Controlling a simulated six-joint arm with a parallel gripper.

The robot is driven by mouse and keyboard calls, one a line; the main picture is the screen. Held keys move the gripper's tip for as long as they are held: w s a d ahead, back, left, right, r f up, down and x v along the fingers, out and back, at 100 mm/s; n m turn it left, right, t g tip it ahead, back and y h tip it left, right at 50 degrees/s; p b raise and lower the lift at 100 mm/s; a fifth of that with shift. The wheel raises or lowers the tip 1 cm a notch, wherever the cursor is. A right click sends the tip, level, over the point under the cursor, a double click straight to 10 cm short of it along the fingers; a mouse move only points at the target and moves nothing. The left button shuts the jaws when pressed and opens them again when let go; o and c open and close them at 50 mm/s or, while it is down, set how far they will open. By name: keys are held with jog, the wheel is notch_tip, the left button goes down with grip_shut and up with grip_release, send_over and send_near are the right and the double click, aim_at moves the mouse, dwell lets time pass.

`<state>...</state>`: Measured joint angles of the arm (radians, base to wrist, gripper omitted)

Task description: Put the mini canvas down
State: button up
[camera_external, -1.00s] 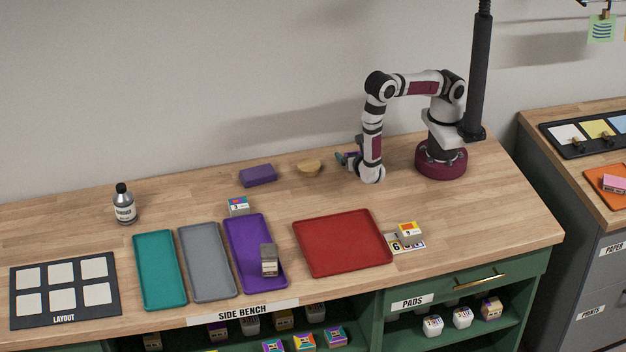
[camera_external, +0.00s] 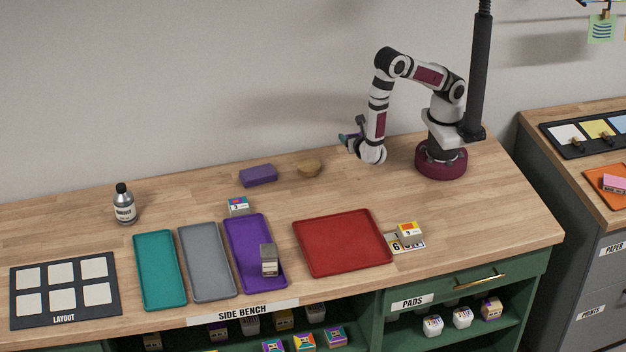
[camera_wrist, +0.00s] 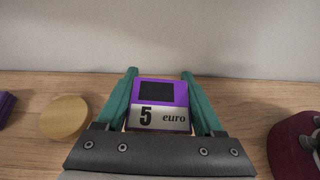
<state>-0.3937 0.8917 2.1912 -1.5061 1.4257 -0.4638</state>
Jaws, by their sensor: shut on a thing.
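The mini canvas (camera_wrist: 158,105) shows in the wrist view as a purple and white block with a dark panel and the print "5 euro". My gripper (camera_wrist: 159,78) is shut on it, with a teal finger on each side. In the external view my gripper (camera_external: 352,138) is at the back of the bench, raised above the wood and left of my base. The canvas is small and partly hidden there.
A round wooden piece (camera_external: 310,167) and a purple block (camera_external: 258,175) lie left of my gripper. Red (camera_external: 340,262), purple (camera_external: 245,235), grey (camera_external: 207,265) and teal (camera_external: 160,270) trays lie in front. A bottle (camera_external: 124,207) stands at left. Bare wood separates them.

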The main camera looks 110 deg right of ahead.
jog(key=w+r+n+t, duration=0.3)
jog(key=w+n+t, duration=0.15)
jog(key=w, duration=0.55)
jog(key=n+t+y, duration=0.4)
jog(key=n+t, duration=0.1)
jog(key=t, duration=0.1)
send_over(281, 201)
jog(key=f, duration=0.5)
jog(key=shift+s+d, duration=0.15)
jog(key=shift+d, duration=0.25)
jog(key=f, duration=0.4)
jog(key=shift+a, duration=0.4)
jog(key=shift+f, duration=0.25)
jog(key=o, duration=1.3)
jog(key=shift+f, duration=0.1)
jog(key=shift+o, duration=0.2)
